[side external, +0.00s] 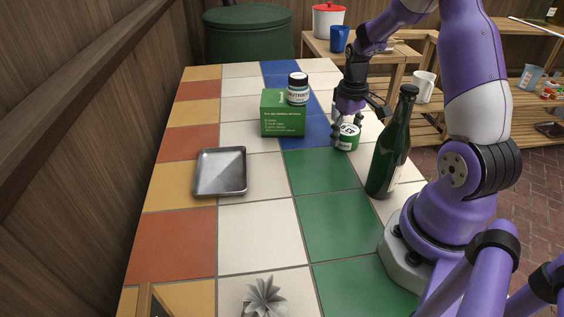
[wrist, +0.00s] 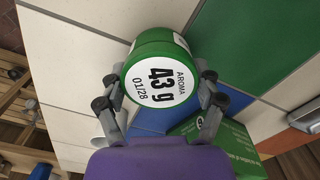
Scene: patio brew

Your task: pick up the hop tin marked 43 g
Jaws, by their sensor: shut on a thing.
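The hop tin (wrist: 158,78) is a short green round tin with a white lid marked "AROMA 43 g 01/28" in the wrist view. In the side external view the tin (side external: 348,139) is low over the tiled table, between the green box and the dark bottle. I cannot tell whether its base touches the tiles. My gripper (side external: 345,125) reaches down over it. In the wrist view my gripper (wrist: 160,92) has one finger on each side of the tin and is shut on it. The tin's far underside is hidden.
A dark green bottle (side external: 391,148) stands close to the right of the tin. A green box (side external: 283,113) and a labelled jar (side external: 298,89) stand to the left. A metal tray (side external: 219,172) and a grey plant-like ornament (side external: 264,297) are farther off.

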